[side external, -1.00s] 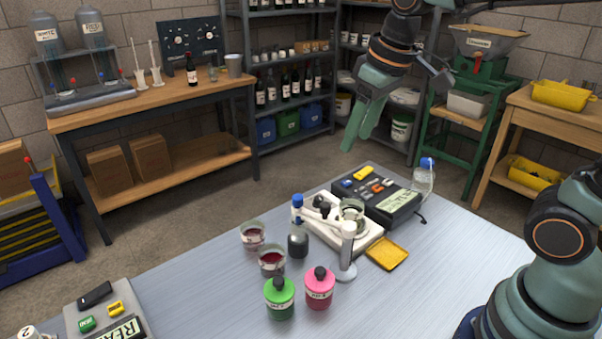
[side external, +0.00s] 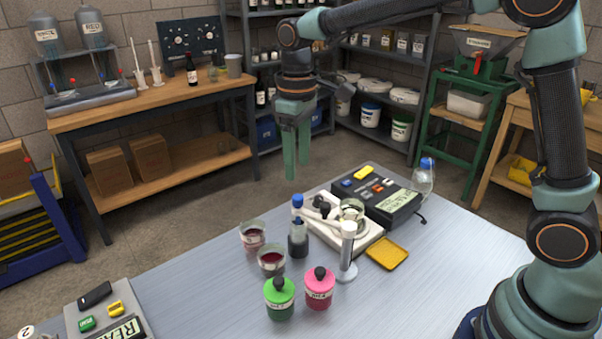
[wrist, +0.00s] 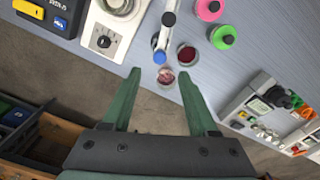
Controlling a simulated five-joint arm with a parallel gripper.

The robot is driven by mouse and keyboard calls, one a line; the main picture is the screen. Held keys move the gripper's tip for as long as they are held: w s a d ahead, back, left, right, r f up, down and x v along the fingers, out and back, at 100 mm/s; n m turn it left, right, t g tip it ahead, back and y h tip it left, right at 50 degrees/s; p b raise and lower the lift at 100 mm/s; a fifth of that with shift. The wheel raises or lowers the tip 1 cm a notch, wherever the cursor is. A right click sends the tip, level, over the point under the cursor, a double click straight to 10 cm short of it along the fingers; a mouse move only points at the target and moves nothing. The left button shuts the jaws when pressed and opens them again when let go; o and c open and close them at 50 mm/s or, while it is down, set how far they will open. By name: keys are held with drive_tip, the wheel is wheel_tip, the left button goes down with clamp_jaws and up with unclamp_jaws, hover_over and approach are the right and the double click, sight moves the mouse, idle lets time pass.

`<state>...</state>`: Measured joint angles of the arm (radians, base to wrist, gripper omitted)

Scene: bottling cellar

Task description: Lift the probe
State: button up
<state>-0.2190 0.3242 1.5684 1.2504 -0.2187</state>
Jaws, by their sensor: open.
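The probe (side external: 297,205) appears to be the slim piece with a blue cap at the end of the white stand arm on the bench. Its blue cap (wrist: 159,57) shows in the wrist view just beyond my fingertips. A dark jar (side external: 298,241) stands below or beside it; I cannot tell whether the probe's tip is inside. My gripper (side external: 297,173) is open, empty and pointing down, and appears above or behind the blue cap. In the wrist view, the cap lies ahead of the gap between my fingers (wrist: 159,74), apart from both.
Two beakers of red liquid (side external: 253,238) (side external: 271,262) stand close left of the probe. Green (side external: 280,299) and pink (side external: 319,289) jars, a white-topped cylinder (side external: 347,252), a yellow tray (side external: 387,253) and a dark meter (side external: 385,197) are nearby.

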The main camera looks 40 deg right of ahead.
sight(298, 197)
wheel_tip(298, 197, down, 8)
drive_tip(key=shift+r, duration=0.2)
clamp_jaws()
drive_tip(key=shift+r, duration=0.1)
idle(1.4)
